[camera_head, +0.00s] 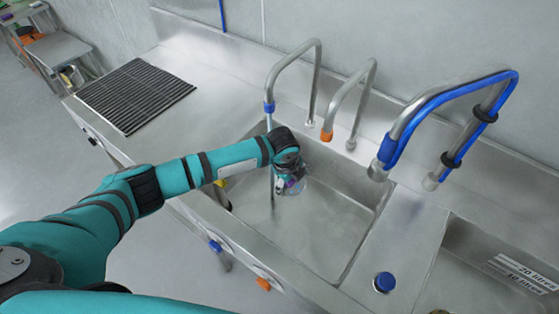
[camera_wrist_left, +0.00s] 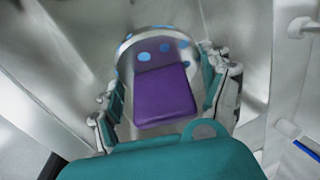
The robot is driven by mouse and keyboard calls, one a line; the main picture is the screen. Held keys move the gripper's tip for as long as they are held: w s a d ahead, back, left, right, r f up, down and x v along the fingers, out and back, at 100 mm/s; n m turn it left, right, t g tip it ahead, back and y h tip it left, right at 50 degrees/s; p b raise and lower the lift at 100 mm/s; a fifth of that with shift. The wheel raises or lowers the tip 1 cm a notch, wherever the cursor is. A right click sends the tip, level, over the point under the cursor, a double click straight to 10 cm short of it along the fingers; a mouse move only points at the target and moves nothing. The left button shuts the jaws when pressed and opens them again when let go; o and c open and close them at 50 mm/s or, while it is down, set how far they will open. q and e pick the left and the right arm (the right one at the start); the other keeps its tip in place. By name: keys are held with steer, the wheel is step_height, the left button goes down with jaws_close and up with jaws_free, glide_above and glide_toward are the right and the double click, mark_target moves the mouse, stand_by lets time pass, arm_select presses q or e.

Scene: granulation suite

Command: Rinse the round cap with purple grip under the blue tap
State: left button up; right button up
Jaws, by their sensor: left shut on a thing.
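My left gripper (camera_head: 290,184) is inside the sink basin, shut on the purple grip (camera_wrist_left: 163,97) of the round cap (camera_wrist_left: 130,62). The cap's disc (camera_head: 297,187) looks pale and see-through, with several blue spots on its face in the left wrist view. The tap with the blue collar (camera_head: 269,107) stands at the back left of the basin. A thin stream of water (camera_head: 272,190) runs down from it. The stream shows left of the cap, partly hidden by my left wrist. I see no clear contact between water and cap. My right gripper is not in view.
The basin (camera_head: 320,235) is otherwise empty. A tap with an orange collar (camera_head: 327,135) stands right of the blue one. Farther right is a large blue-hosed spout (camera_head: 388,150). A black ribbed rack (camera_head: 135,95) lies left. A blue button (camera_head: 384,282) sits on the right divider.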

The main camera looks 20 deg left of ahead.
arm_select(q)
steer(key=r+p, duration=0.1)
steer(key=s+d+r+p, duration=0.1)
steer(key=shift+s+p, duration=0.15)
steer(key=shift+p, duration=0.2)
steer(key=s+d+r, duration=0.1)
steer(key=s+r, duration=0.1)
steer(key=s, duration=0.1)
steer(key=shift+d, duration=0.4)
